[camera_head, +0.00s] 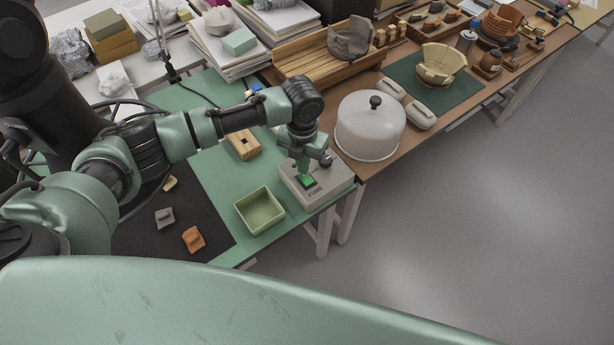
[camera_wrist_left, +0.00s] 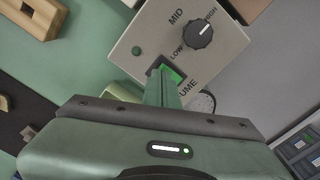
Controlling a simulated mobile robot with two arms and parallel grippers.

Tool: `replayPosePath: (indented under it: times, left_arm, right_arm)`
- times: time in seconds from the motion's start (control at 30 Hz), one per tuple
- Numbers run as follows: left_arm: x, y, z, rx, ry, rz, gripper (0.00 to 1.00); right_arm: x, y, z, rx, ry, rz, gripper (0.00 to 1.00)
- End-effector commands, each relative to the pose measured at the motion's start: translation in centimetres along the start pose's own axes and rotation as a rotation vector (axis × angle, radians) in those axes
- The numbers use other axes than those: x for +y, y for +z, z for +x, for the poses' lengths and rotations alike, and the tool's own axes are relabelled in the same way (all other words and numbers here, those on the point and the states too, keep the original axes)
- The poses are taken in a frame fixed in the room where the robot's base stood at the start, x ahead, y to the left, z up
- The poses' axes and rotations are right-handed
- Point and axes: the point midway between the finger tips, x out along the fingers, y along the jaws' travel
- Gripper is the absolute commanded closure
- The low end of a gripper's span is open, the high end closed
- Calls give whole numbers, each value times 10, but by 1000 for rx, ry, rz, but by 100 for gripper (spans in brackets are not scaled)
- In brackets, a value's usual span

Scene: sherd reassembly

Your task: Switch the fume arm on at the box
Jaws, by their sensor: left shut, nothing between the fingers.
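The fume box (camera_head: 327,190) is a pale grey control box near the front right corner of the green-topped table. It also shows in the left wrist view (camera_wrist_left: 225,55), with a black knob (camera_wrist_left: 198,34) marked LOW, MID and HIGH, pointing towards HIGH. A bright green switch (camera_head: 307,181) sits in a dark recess on its top. My left gripper (camera_head: 303,170) is shut and empty, pointing down at the switch. In the left wrist view its fingertips (camera_wrist_left: 164,76) overlap the green switch (camera_wrist_left: 174,75) and partly hide it; I cannot tell whether they press it. My right gripper is not in view.
A green tray (camera_head: 244,220) stands left of the box, and a wooden block (camera_head: 243,146) lies behind it. A glass dome (camera_head: 370,126) with a dark knob stands close on the right. Sherds lie on the black mat (camera_head: 140,238). The floor at right is clear.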

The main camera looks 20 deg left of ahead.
Motion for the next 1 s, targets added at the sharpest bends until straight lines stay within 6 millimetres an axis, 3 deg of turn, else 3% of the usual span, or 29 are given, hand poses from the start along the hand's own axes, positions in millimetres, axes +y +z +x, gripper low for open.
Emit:
replayPosePath:
  times: [1.0]
  left_arm:
    - [-1,0,16,1,-1,1,100]
  right_arm:
    - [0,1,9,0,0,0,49]
